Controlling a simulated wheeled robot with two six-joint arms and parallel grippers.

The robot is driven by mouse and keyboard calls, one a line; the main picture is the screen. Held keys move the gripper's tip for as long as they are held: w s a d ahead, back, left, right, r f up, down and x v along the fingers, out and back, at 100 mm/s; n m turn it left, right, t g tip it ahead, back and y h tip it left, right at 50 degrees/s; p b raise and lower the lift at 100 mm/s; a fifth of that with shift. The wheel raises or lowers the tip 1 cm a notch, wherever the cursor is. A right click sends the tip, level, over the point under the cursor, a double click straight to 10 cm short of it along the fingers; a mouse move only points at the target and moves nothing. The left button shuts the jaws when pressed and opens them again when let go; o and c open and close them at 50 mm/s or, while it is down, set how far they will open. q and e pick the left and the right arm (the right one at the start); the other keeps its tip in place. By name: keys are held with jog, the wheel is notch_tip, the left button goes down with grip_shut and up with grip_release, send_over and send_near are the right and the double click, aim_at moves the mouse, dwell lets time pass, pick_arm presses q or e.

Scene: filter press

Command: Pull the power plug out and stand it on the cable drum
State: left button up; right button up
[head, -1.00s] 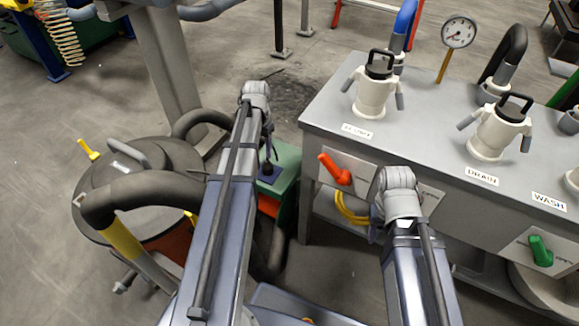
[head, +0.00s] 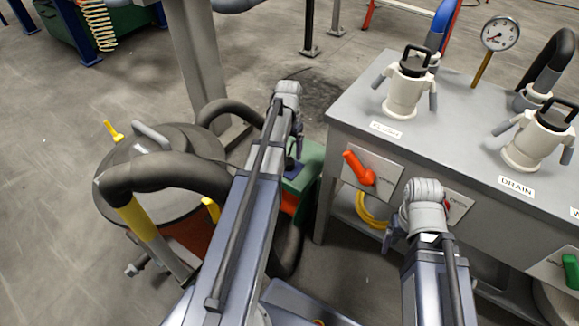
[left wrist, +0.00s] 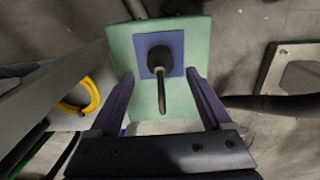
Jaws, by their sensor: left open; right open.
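A black power plug (left wrist: 158,57) stands on a blue square plate (left wrist: 178,43) on top of a green box (left wrist: 120,48) in the left wrist view. A dark stalk runs from it toward the bottom of that view. My left gripper (left wrist: 160,75) is open, with one purple finger on each side of the stalk and gaps to both. In the head view the green box (head: 312,160) is partly hidden behind my left arm, and my left gripper (head: 297,142) is over it. My right gripper (head: 389,241) is open and empty before the bench. I cannot surely identify the cable drum.
A grey bench (head: 450,125) with white fittings stands at the right, with a red handle (head: 358,168) on its front. A yellow cable coil (head: 369,210) hangs below it. A large round grey vessel (head: 125,180) with a thick black hose (head: 165,168) stands at the left.

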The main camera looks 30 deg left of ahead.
aim_at(289, 155)
pick_arm(q)
notch_tip(289, 155, down, 6)
jog(key=b, duration=0.5)
jog(key=shift+f, duration=0.2)
pick_arm(e)
notch_tip(289, 155, down, 6)
jog(key=shift+f, duration=0.15)
pick_arm(q)
jog(key=shift+c, duration=0.3)
grip_shut()
dwell(0.4)
jog(key=shift+r, duration=0.15)
jog(key=shift+r+p, duration=2.9)
jog(key=shift+r, duration=0.05)
pick_arm(e)
notch_tip(289, 155, up, 6)
